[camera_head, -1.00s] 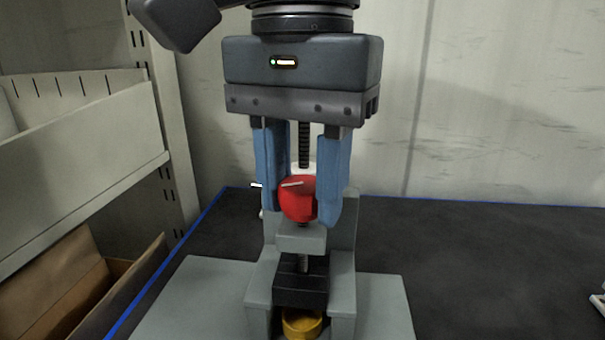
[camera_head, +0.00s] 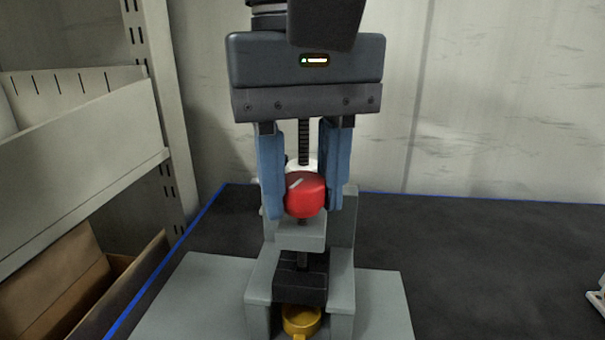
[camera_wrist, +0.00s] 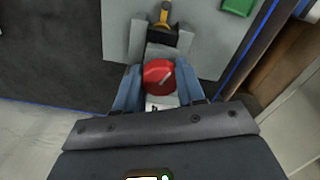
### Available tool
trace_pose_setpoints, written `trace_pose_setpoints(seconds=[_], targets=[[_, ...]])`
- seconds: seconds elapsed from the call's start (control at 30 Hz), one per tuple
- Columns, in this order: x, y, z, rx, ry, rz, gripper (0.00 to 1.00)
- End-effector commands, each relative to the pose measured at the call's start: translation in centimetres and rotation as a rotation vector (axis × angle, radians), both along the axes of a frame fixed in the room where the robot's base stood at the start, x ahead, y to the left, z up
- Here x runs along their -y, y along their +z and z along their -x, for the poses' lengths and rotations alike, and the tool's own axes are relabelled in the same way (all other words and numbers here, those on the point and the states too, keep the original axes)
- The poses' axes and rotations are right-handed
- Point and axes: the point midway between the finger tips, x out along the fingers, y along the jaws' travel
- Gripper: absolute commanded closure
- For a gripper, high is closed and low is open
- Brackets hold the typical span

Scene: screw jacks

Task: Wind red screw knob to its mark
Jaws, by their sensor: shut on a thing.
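The red knob (camera_head: 305,196) sits on a dark vertical threaded screw (camera_head: 303,145) above a grey bracket block. A pale pointer line shows on its top. My gripper (camera_head: 304,200) points down with its two blue fingers on either side of the knob, shut on it. The wrist view also shows the red knob (camera_wrist: 159,75) between the blue fingers, its pale line slanting. A black block (camera_head: 300,278) sits in the grey frame (camera_head: 342,290) below. A white part behind the knob is mostly hidden, and I cannot make out a mark clearly.
A yellow round part (camera_head: 301,320) is at the foot of the frame. The grey base plate (camera_head: 185,300) rests on a dark blue-edged mat (camera_head: 480,250). A shelf (camera_head: 80,130) and cardboard box (camera_head: 60,280) stand at the left. A green piece (camera_wrist: 238,6) shows in the wrist view.

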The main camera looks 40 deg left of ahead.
Motion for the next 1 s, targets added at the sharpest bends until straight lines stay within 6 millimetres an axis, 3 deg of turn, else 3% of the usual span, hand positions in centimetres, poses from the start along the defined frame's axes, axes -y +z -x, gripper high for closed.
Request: trace_pose_setpoints(seconds=[0.57, 0.6, 0.83, 1.0], targets=[[0.01, -0.36, 0.02, -0.002, 0.032, 0.003, 0.91], [0.01, -0.36, 0.02, -0.002, 0.032, 0.003, 0.58], [-0.01, -0.18, 0.01, -0.001, 0.032, 0.002, 0.36], [0.0, -0.1, 0.0, -0.001, 0.031, 0.001, 0.36]])
